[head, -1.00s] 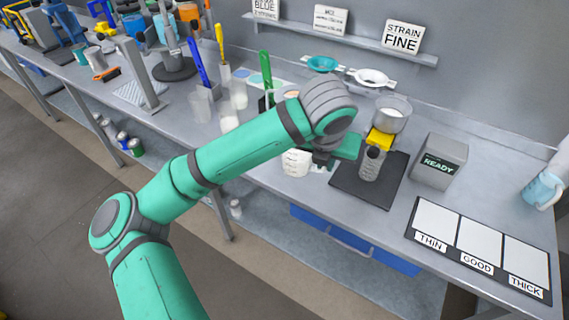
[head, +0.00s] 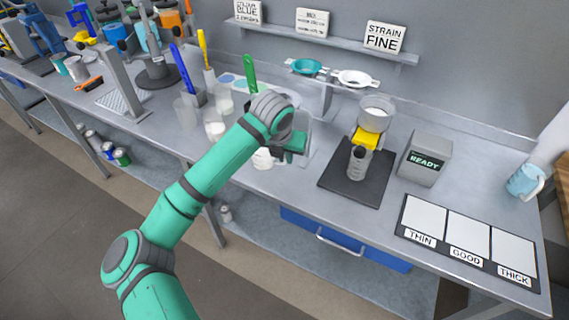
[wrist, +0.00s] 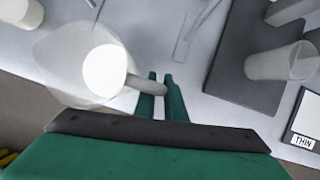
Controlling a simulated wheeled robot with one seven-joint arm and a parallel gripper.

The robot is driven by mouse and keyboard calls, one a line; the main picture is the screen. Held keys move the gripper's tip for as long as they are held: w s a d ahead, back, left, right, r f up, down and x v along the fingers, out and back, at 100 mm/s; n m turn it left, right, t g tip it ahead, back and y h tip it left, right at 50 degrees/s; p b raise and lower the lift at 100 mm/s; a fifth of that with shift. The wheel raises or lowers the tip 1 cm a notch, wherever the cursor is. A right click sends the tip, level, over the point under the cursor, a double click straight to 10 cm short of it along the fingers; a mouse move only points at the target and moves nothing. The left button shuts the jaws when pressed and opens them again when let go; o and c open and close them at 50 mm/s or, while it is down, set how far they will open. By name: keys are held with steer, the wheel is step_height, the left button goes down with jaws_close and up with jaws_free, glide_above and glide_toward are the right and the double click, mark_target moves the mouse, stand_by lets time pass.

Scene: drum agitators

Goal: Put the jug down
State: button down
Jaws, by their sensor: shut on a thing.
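The jug (wrist: 72,68) is a clear, wide vessel with white contents and a handle on its right in the wrist view. My gripper (wrist: 161,80) is shut on the jug's handle. In the head view the white lower part of the jug (head: 263,159) shows beneath my gripper (head: 289,157), near the bench's front edge, left of the dark mat. My arm hides much of it there. The jug looks upright. I cannot tell whether its base touches the bench (head: 318,152) or hangs just above it.
The dark mat (head: 340,190) holds a stand with a yellow clamp (head: 367,136) and a cup. The READY box (head: 426,158) and the THIN, GOOD, THICK board (head: 465,238) lie to the right. Clear beakers (head: 186,112) stand to the left.

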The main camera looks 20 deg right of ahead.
steer(key=shift+w+f, duration=0.15)
steer(key=shift+f, duration=0.8)
steer(key=shift+w+f, duration=0.15)
steer(key=shift+f, duration=0.8)
steer(key=c, duration=1.8)
jaws_free()
steer(key=shift+f, duration=0.1)
